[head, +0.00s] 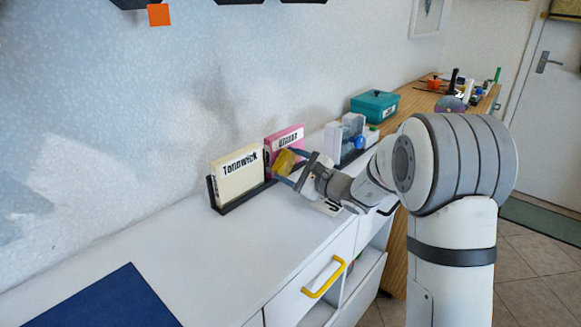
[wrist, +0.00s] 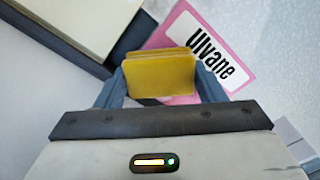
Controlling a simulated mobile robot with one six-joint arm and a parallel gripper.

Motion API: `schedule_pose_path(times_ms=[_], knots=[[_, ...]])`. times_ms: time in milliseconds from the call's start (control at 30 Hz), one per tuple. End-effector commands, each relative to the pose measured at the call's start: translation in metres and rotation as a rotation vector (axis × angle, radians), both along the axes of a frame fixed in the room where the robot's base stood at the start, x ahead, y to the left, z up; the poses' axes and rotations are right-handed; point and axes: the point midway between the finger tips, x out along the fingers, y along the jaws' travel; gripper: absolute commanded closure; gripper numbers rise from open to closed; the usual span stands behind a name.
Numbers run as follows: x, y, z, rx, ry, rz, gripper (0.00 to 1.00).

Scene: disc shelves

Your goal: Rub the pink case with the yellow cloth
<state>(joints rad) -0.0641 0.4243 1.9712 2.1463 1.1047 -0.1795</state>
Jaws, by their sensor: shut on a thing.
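The pink case (head: 284,143) stands upright in a dark rack against the wall. It has a white label, which reads "Ulvane" in the wrist view (wrist: 262,52). My gripper (head: 287,165) is shut on the yellow cloth (wrist: 160,74), a folded pad held between the two blue-grey fingers. I cannot tell whether cloth and case touch.
A cream case (head: 238,173) labelled "Tonnwick" stands left of the pink one in the dark rack (head: 243,197). White and grey cases (head: 349,135) and a teal box (head: 375,106) stand to the right. A blue mat (head: 105,303) lies at front left. The white top between is clear.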

Motion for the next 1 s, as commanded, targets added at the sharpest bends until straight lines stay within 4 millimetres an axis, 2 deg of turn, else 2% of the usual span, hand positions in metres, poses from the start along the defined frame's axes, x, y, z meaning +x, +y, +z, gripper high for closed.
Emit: schedule_pose_path(times_ms=[567,767,1000], knots=[[0.007,0.009,0.000,0.001,0.000,-0.001,0.55],[0.011,0.005,-0.001,0.000,0.000,-0.001,0.55],[0.026,-0.009,-0.001,0.001,-0.002,-0.003,0.55]])
